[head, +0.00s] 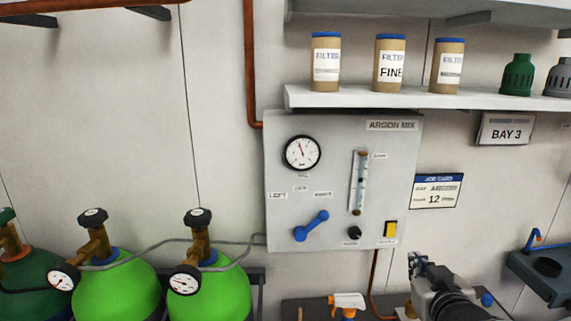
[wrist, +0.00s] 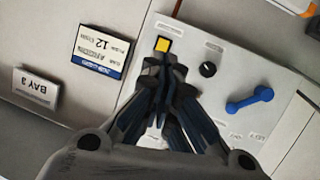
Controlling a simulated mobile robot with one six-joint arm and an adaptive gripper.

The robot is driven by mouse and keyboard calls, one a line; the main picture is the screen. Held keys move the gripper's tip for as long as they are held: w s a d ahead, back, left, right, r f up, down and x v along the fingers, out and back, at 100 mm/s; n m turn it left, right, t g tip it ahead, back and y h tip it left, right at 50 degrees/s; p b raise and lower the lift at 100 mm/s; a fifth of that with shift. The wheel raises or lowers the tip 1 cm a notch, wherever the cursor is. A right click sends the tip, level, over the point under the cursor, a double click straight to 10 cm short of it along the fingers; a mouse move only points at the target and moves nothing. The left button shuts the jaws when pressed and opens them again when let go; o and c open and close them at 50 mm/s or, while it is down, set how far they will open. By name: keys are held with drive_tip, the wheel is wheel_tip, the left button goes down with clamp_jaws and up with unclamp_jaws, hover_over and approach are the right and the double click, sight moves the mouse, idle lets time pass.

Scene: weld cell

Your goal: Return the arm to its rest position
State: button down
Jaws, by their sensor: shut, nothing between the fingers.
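My gripper (head: 416,266) shows at the lower right of the head view, in front of the wall below and to the right of the argon panel (head: 285,225). In the wrist view my gripper (wrist: 168,68) is shut and empty, with its fingertips together near the yellow switch (wrist: 162,44) in the picture. I cannot tell how far the fingertips are from the panel. The panel has a round gauge (head: 302,153), a flow tube (head: 359,182), a blue lever (head: 311,226) tilted up to the right, and a black knob (head: 354,233).
Green gas cylinders (head: 115,290) with gauges stand at the lower left. A spray bottle (head: 347,302) stands below the panel. A grey holder (head: 545,275) is at the right. Bare wall lies at the upper left.

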drive_tip(key=s+a+f+g+y, duration=0.1)
drive_tip(key=s+a+g, duration=0.4)
drive_tip(key=s, duration=0.7)
drive_tip(key=s+a+f+g+y, duration=0.1)
drive_tip(key=s+a+g, duration=0.3)
drive_tip(key=s+a, duration=0.4)
drive_tip(key=s+f, duration=0.1)
drive_tip(key=s, duration=0.4)
drive_tip(key=shift+a+f+g, duration=0.2)
drive_tip(key=shift+f+g, duration=0.05)
drive_tip(key=shift+g, duration=0.15)
